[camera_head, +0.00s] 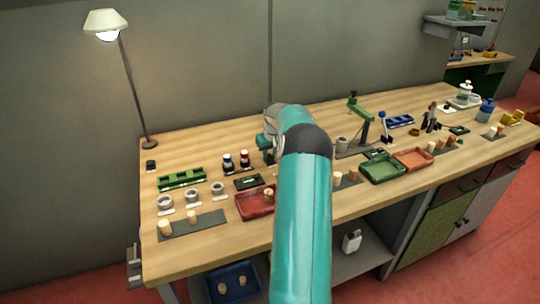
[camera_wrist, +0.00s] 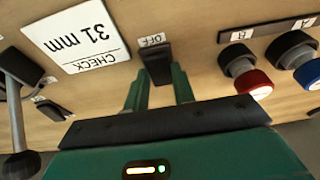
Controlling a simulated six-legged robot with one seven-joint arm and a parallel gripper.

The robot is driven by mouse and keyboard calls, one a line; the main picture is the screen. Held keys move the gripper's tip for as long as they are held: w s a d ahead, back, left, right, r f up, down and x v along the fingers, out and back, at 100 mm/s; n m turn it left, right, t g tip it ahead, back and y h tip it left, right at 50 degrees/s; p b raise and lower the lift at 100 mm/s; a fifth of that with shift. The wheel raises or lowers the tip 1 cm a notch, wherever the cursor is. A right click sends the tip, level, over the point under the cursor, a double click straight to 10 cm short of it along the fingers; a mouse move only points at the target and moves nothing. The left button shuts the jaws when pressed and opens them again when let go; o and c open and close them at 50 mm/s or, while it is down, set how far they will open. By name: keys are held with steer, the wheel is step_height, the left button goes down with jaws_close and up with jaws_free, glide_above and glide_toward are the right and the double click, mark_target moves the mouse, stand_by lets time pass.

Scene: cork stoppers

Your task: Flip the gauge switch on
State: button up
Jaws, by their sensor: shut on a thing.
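In the wrist view, a black switch (camera_wrist: 157,66) stands on the wooden surface beside a small label reading OFF (camera_wrist: 153,40). My gripper (camera_wrist: 159,82) has its two green fingers on either side of this switch and is shut on it. A white card reading CHECK 31 mm (camera_wrist: 77,36) lies to the left of the switch. In the head view, my gripper (camera_head: 267,143) is at the back of the bench, and my arm hides much of the area around it. The switch cannot be made out there.
A ball-ended lever (camera_wrist: 18,110) and another black switch (camera_wrist: 52,109) are left. In the head view, a red tray (camera_head: 250,207) and green tray (camera_head: 382,170) flank my arm.

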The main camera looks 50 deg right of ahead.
mark_target(269, 157)
steer(key=shift+w+d+g+y, duration=0.2)
steer(key=shift+g+y, duration=0.1)
steer(key=shift+g, duration=0.25)
steer(key=shift+w+d+g+y, duration=0.15)
steer(key=shift+g+y, duration=0.15)
steer(key=shift+g, duration=0.25)
steer(key=shift+r, duration=0.1)
steer(key=shift+a, duration=0.1)
steer(key=o, duration=1)
steer(key=shift+r, duration=0.1)
steer(key=shift+r, duration=5.9)
